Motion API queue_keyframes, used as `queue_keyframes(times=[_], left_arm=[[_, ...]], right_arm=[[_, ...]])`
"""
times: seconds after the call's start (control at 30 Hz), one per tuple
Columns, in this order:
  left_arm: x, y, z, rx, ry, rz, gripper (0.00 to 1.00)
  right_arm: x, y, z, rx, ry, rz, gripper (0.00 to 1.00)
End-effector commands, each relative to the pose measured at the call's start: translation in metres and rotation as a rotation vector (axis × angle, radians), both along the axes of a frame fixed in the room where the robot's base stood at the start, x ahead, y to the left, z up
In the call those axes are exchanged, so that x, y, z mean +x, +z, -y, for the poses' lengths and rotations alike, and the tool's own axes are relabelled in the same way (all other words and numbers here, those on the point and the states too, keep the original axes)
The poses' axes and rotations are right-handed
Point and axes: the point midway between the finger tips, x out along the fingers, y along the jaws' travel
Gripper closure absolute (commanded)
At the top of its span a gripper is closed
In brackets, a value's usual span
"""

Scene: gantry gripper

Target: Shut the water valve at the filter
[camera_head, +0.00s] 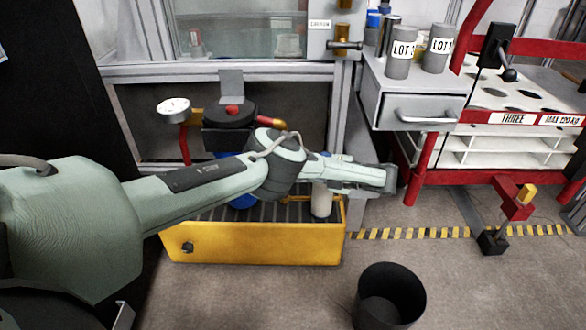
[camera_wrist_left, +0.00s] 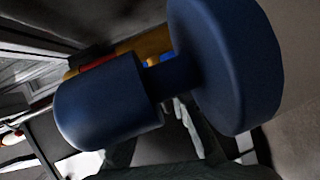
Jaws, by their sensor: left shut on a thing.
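The filter's black head (camera_head: 231,115) has a red top and hangs under the bench window, with a gauge (camera_head: 173,109) on its left and a brass outlet (camera_head: 272,123) on its right. My left arm reaches in front of it, and its gripper end (camera_head: 376,178) shows to the right of the filter. In the left wrist view a dark blue rounded handle (camera_wrist_left: 105,105) with a wide disc (camera_wrist_left: 228,65) fills the middle, close to the camera. Yellow and red piping (camera_wrist_left: 120,52) shows behind it. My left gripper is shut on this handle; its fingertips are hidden. The right gripper is not in view.
A yellow tray (camera_head: 255,244) with a dark grate lies below the arm, holding a white bottle (camera_head: 321,202) and a blue thing. A black bin (camera_head: 389,296) stands in front. A grey drawer (camera_head: 418,108) and red rack (camera_head: 510,118) are to the right.

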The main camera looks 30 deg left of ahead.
Motion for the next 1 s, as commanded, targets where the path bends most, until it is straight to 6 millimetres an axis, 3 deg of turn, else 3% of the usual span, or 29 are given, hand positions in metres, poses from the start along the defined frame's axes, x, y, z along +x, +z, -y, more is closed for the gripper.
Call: queue_keyframes(times=[0.03,0.07,0.2,0.57,0.83,1.0], left_arm=[[-0.002,0.0,-0.002,0.002,0.005,-0.002,1.0],[-0.002,0.0,-0.002,0.002,0.005,-0.002,0.8],[-0.001,0.0,-0.001,0.001,0.004,-0.001,0.65],[0.001,0.001,0.007,0.001,0.001,0.001,0.65],[0.008,0.01,0.053,0.0,0.001,0.001,0.65],[0.01,0.012,0.066,0.001,0.003,0.0,0.65]], right_arm=[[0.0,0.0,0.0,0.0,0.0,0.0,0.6],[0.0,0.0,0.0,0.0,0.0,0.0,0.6],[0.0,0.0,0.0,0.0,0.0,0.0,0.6],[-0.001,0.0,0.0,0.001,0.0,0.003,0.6],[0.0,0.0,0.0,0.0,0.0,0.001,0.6],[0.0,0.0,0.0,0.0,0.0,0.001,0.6]])
